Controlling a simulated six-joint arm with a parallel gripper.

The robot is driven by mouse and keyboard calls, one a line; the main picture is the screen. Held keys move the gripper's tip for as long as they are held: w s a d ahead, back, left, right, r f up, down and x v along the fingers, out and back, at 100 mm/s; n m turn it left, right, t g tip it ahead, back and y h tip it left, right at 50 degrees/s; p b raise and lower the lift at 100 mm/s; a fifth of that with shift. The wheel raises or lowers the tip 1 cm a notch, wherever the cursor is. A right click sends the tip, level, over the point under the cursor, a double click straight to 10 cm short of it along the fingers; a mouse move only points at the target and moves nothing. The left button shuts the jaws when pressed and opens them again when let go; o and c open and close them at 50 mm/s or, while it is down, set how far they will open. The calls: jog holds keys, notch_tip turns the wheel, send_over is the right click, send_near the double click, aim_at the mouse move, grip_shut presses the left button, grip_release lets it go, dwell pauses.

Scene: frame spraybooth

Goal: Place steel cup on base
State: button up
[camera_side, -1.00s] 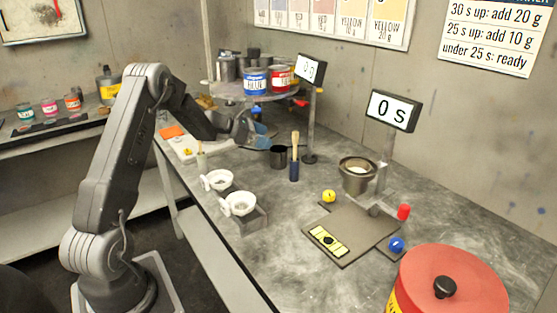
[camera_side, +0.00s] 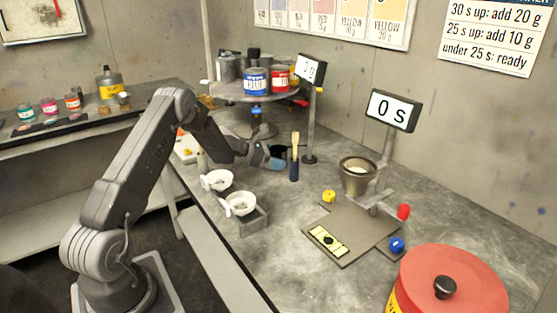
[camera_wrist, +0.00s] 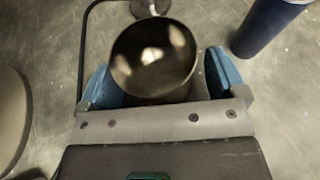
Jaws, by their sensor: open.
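A dark metal cup (camera_wrist: 152,60), seen from above in the wrist view, stands between the two blue fingers of my gripper (camera_wrist: 163,80). My gripper is open, with a finger on each side and no clear grip on the cup. A grey base plate (camera_side: 345,222) with a yellow label lies on the bench to the right. Another metal cup (camera_side: 356,183) is held in a stand at the back of that plate.
Yellow, red and blue knobs surround the plate. A large red-lidded can (camera_side: 450,280) is at front right.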

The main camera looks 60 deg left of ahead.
jog(key=shift+w, duration=0.1)
jog(key=c, duration=1.1)
jog(key=shift+r, duration=0.55)
notch_tip(320, 180, up, 6)
jog(key=s+d, duration=0.4)
jog(key=s, duration=0.4)
jog(key=s+d, duration=0.4)
jog(key=s, duration=0.3)
jog(key=w+d+r, duration=0.2)
jog(key=d, duration=0.7)
jog(key=w+d+r+n+y, duration=0.1)
jog(key=d+r, duration=0.1)
jog(key=d, duration=0.8)
jog(key=shift+w+d+r, duration=0.2)
jog(key=shift+w+r, duration=0.05)
jog(key=shift+w, duration=0.15)
